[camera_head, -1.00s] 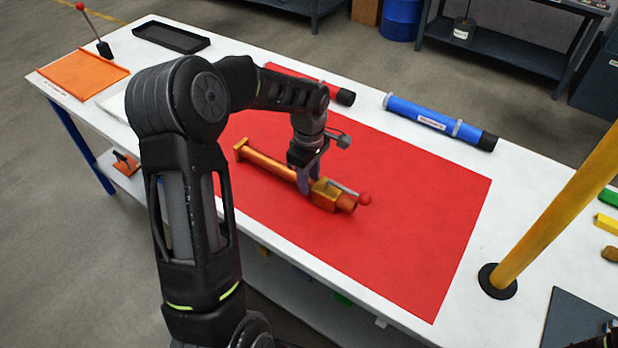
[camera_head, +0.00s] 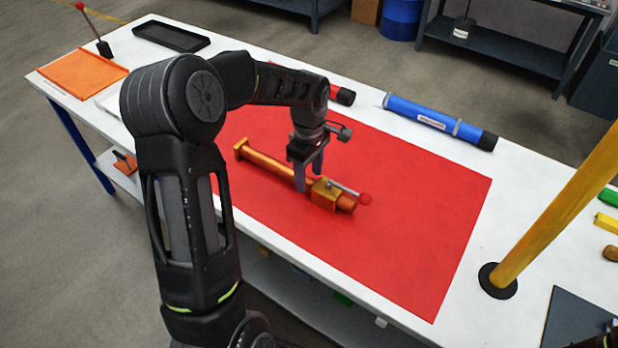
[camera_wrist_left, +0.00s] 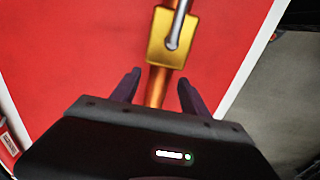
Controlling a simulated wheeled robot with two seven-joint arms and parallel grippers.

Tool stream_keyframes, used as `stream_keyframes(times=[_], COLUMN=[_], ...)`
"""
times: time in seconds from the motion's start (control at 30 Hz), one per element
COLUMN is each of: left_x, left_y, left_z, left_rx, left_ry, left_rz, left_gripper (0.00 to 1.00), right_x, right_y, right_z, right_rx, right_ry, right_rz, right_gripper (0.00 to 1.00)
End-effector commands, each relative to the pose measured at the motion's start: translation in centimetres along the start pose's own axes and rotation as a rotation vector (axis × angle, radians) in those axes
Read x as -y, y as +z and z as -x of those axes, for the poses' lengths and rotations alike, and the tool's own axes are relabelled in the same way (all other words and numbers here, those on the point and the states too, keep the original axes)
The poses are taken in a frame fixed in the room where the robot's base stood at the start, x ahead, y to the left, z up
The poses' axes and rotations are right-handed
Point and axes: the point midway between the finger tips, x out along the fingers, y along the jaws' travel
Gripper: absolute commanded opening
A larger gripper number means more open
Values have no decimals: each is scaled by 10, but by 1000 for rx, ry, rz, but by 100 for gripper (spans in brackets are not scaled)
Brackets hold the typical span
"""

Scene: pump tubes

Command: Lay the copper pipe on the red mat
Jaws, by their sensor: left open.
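The copper pipe (camera_head: 272,164) lies on the red mat (camera_head: 420,220), with a square brass valve block, a lever and a red knob at its right end. The pipe (camera_wrist_left: 156,88) and its brass block also show in the left wrist view. My left gripper (camera_head: 308,184) is open just over the pipe, beside the brass block. In the left wrist view its two fingers (camera_wrist_left: 157,88) stand apart on either side of the pipe. I cannot tell whether they touch it. My right gripper is not in view.
A blue tube (camera_head: 440,123) with a black cap lies behind the mat, and a red tube (camera_head: 342,95) lies partly behind my arm. A yellow post (camera_head: 560,200) stands at the right. An orange tray (camera_head: 82,74) and black tray (camera_head: 170,37) are at the far left.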

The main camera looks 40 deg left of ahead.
Motion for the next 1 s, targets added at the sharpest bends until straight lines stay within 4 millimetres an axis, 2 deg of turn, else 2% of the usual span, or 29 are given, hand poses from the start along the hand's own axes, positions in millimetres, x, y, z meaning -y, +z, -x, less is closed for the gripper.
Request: stream_keyframes(times=[0.3,0.5,0.67,1.0], left_x=[-1,-1,0,0], left_y=[0,0,0,0], left_z=[65,96,104,104], left_rx=[-1,0,1,1], left_ry=[6,3,1,0], left_rz=[0,0,0,1], left_gripper=[53,53,53,53], right_x=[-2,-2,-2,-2], right_y=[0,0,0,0], right_z=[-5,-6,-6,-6], right_rx=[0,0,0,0], right_ry=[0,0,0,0], right_rz=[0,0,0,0], right_gripper=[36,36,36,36])
